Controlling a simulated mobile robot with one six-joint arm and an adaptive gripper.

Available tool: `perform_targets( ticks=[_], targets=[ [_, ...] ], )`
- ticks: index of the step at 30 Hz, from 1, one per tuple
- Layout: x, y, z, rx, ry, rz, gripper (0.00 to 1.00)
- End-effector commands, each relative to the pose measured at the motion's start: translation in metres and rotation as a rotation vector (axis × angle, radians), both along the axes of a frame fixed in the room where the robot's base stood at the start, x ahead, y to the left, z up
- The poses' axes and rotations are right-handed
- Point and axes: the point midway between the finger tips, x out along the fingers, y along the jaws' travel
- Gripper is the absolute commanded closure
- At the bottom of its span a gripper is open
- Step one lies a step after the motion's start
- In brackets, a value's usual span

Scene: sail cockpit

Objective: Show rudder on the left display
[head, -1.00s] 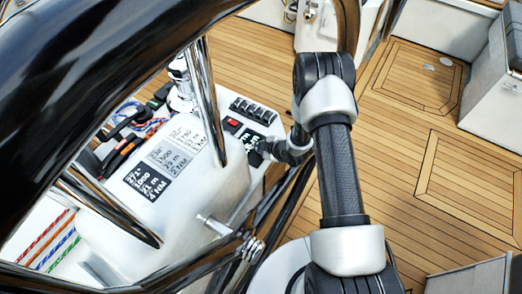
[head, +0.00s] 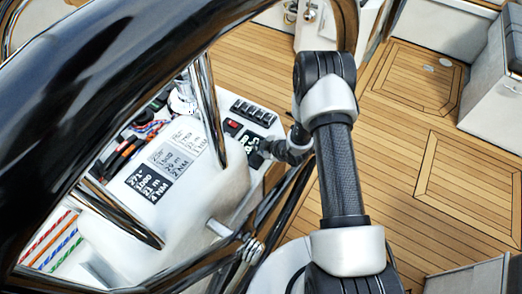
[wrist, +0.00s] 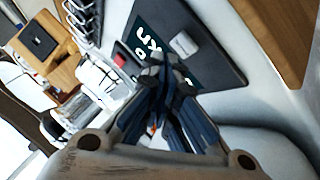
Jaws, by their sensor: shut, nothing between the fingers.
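Three displays sit on the white console in the head view: a dark one (head: 148,182), a grey one (head: 172,159) and a white one (head: 189,137), each with several lines of small figures. A further dark panel (head: 247,141) lies at the console's right, partly hidden by my arm. In the wrist view this dark panel (wrist: 207,62) shows large pale characters, partly covered, and a grey button (wrist: 184,44). My gripper (wrist: 157,72) is shut and empty, its tips in front of the panel just below the button; contact cannot be told. The word rudder is not readable anywhere.
A big black steering wheel rim (head: 105,82) and metal spokes cross the head view in front of the console. A red switch (head: 233,127) and a row of black switches (head: 253,111) lie above the panel. Teak deck (head: 400,140) is open at right.

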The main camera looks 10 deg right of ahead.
Motion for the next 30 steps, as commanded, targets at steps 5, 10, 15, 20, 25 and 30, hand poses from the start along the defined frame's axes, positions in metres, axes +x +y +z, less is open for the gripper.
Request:
perform_targets(
  ticks=[5,10,15,20,25,30],
  targets=[
    [0.000,0.000,-0.001,0.000,0.001,0.001,1.00],
    [0.000,0.000,0.002,0.000,0.001,0.001,1.00],
    [0.000,0.000,0.017,0.000,0.000,0.000,1.00],
    [0.000,0.000,0.033,0.000,0.001,0.001,1.00],
    [0.000,0.000,0.049,0.000,0.000,0.000,1.00],
    [0.000,0.000,0.050,0.000,0.001,0.001,1.00]
  ],
)
